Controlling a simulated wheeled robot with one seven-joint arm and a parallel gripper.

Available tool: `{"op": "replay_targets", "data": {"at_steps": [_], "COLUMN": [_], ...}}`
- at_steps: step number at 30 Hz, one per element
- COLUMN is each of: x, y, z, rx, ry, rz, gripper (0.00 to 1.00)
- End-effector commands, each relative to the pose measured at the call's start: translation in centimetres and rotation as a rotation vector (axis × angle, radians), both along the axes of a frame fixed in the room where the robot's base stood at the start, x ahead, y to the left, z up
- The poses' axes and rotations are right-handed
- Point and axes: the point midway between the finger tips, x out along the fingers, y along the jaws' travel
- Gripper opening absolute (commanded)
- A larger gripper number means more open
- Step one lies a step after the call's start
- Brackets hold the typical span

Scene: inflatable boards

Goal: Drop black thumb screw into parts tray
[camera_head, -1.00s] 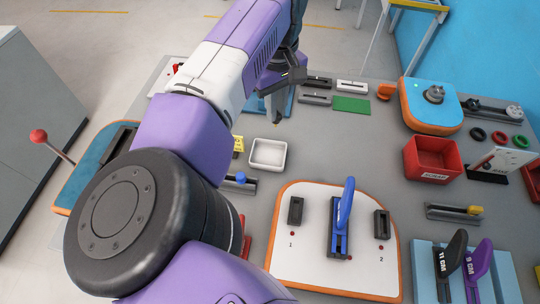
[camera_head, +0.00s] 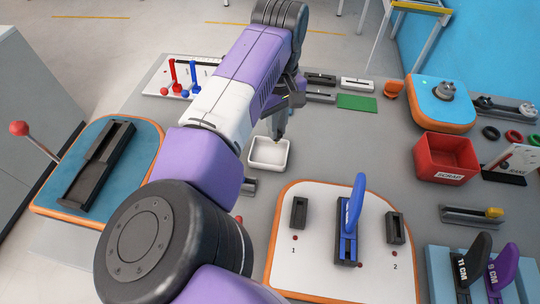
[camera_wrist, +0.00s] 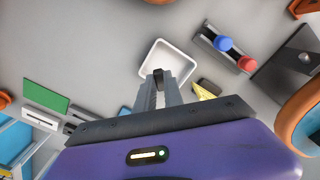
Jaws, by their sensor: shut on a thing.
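The parts tray, a small white open tray (camera_head: 268,168), sits on the grey table near the middle of the head view. It also shows in the wrist view (camera_wrist: 173,57), with its inside looking empty. My gripper (camera_head: 280,137) is above the table at the tray's far right edge. In the wrist view my gripper (camera_wrist: 159,86) points at the tray's near edge and overlaps it. It is shut on a small dark piece, the black thumb screw (camera_wrist: 158,75), mostly hidden between the fingertips. In the head view the screw is too small to make out clearly.
A yellow piece (camera_wrist: 204,91) lies close beside the tray. A slotted holder with blue and red knobs (camera_wrist: 225,45) is to its right. A white board with a blue lever (camera_head: 322,260) stands in front, and a red scrap bin (camera_head: 440,160) at right.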

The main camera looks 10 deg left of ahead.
Motion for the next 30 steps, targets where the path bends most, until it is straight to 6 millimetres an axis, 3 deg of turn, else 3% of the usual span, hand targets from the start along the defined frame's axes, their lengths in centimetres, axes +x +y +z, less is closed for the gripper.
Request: {"op": "replay_targets", "data": {"at_steps": [4, 12, 13, 16, 26, 30], "x": [0.0, 0.0, 0.0, 0.0, 0.0, 0.1], "y": [0.0, 0.0, 0.0, 0.0, 0.0, 0.1], "z": [-1.1, -1.2, -1.1, -1.1, -1.0, 0.3], "rx": [0.0, 0.001, 0.001, 0.001, 0.001, 0.003], "ry": [0.0, 0.001, 0.001, 0.001, 0.0, -0.002], "rz": [0.0, -0.001, -0.001, -0.001, -0.001, -0.001], "gripper": [0.0, 0.0, 0.18, 0.38, 0.38, 0.38]}}
